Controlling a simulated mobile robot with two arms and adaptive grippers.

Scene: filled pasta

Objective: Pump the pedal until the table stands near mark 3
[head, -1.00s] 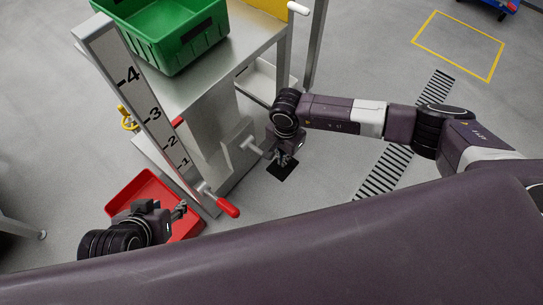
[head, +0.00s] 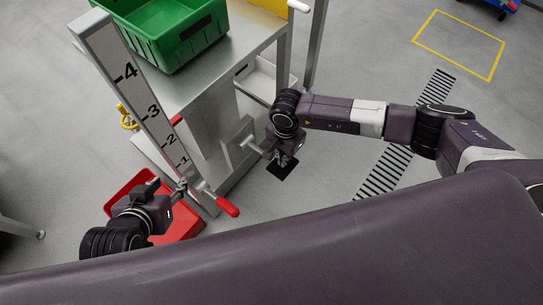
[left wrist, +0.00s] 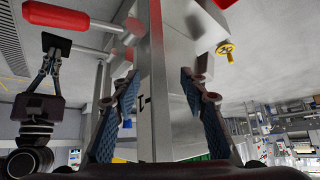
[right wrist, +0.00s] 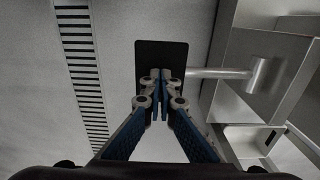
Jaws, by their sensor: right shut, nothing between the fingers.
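The metal lift table (head: 255,35) stands beside an upright scale post (head: 105,50) with marks 1 to 4. A red pointer (head: 176,120) at the post's edge appears between marks 2 and 3; the slanted view leaves this uncertain. The black pedal pad (head: 284,171) sits low on a metal bar, also visible in the right wrist view (right wrist: 150,52). My right gripper (head: 283,160) is shut and empty over the pad; contact is unclear. My left gripper (head: 182,186) is open near the post's lower part, its fingers either side of the post (left wrist: 155,75) in its wrist view.
A green bin (head: 170,40) stands on the table. A red-handled lever (head: 228,207) sticks out near the post's foot, close to my left gripper. A red tray (head: 187,229) lies below it. A yellow knob (head: 127,117) is behind the post. Floor right of the pedal is clear.

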